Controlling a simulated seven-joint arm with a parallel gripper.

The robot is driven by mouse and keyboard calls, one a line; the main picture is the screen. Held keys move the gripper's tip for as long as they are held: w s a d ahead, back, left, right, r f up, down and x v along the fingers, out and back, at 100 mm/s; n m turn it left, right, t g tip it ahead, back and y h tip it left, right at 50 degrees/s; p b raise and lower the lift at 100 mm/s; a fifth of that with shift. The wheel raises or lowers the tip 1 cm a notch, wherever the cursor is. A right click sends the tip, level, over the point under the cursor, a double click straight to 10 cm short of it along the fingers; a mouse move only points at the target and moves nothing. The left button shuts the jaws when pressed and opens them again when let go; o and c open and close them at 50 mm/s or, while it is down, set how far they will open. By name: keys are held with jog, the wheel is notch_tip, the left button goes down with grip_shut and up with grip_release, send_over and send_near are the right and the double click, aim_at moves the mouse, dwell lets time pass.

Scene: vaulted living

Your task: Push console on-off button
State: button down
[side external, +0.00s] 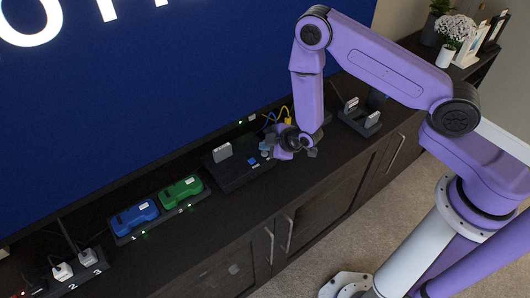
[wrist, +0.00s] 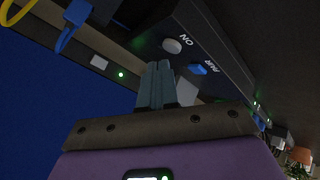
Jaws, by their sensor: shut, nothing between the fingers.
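The console (side external: 238,174) is a black box on the dark cabinet, left of my gripper (side external: 268,151) in the side view. In the wrist view, the console (wrist: 215,50) shows a round grey button (wrist: 172,46) beside the letters "ON" and a blue button (wrist: 198,69) beside the label "PAIR". My gripper (wrist: 155,66) is shut and empty. Its fingertips appear just below the grey button in the wrist picture. I cannot tell whether they touch the console. In the side view my gripper partly hides the console's right end.
A dock with blue (side external: 134,217) and green (side external: 181,191) controllers lies left of the console. A power strip (side external: 75,279) is further left. Another dock (side external: 360,120) stands to the right. A large blue screen (side external: 130,110) rises behind; blue and yellow cables (side external: 285,115) are near my gripper.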

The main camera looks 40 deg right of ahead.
aim_at(267, 155)
jog(key=shift+f, duration=0.7)
dwell(0.7)
jog(key=shift+r, duration=0.95)
jog(key=shift+r, duration=3)
